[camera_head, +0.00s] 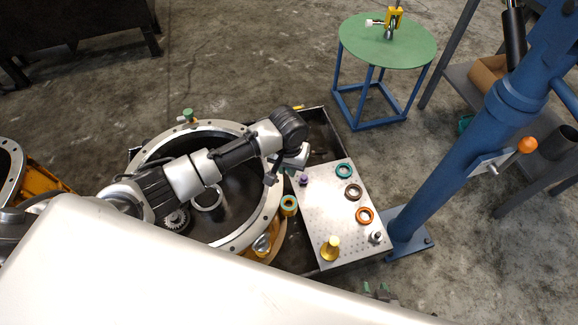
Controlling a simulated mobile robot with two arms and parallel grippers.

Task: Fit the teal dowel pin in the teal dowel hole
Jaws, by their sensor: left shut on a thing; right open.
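My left gripper (279,172) reaches over the round housing (272,212) to its right rim, beside the perforated plate. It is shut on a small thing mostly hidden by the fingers. A touch of teal shows there, which fits the teal dowel pin (289,171), but its shape and tilt are too small to tell. I cannot make out the teal dowel hole; the housing rim has several small dark holes. My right gripper (377,290) shows only its finger ends at the bottom, past my white body, open and empty.
The perforated plate (318,219) holds a teal ring (343,171), a brass-grey ring (353,191), an orange ring (365,215), a purple part (303,180) and a yellow part (330,249). A blue column (440,170) stands at right. A green round table (388,48) stands behind.

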